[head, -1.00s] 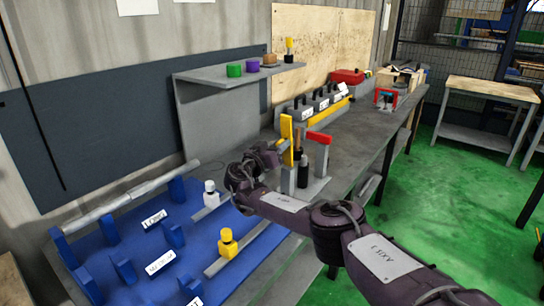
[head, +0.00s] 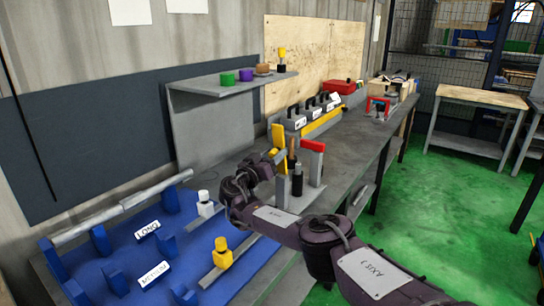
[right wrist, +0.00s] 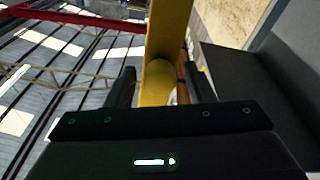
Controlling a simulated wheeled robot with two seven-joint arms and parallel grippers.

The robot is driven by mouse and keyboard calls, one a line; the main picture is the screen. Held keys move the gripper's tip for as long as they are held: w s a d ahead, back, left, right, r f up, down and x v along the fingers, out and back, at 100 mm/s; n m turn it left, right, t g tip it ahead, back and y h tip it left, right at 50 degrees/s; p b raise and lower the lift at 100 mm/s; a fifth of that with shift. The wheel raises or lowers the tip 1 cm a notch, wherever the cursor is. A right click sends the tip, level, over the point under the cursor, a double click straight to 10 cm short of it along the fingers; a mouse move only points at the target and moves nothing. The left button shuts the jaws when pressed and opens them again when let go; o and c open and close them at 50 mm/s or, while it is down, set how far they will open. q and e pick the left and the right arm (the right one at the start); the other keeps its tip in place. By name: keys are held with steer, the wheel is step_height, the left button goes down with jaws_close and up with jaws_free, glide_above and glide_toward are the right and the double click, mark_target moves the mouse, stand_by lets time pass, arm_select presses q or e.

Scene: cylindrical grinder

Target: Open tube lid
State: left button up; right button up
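My right gripper (head: 272,156) reaches a small stand on the bench, beside its upright yellow bar (head: 278,145). In the right wrist view the two dark fingers (right wrist: 162,90) stand on either side of the yellow bar (right wrist: 168,30) and a yellow round part (right wrist: 158,82). The fingers are apart, with narrow gaps beside the round part; firm contact cannot be made out. Next to the bar stand an orange-and-black tool (head: 292,157) and a red-topped grey post (head: 312,147). No part is clearly recognisable as a tube lid. My left gripper is not in view.
A blue rack (head: 205,245) holds a long grey bar (head: 125,207), a white-topped piece (head: 204,203) and a yellow-topped piece (head: 222,253). A grey shelf (head: 225,87) with coloured caps stands behind. Labelled grey blocks (head: 293,122) stand farther along the bench.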

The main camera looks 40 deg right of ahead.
steer(key=shift+a, duration=0.15)
steer(key=v, duration=0.7)
steer(key=shift+a, duration=0.25)
steer(key=shift+s+f, duration=0.1)
steer(key=shift+s, duration=0.1)
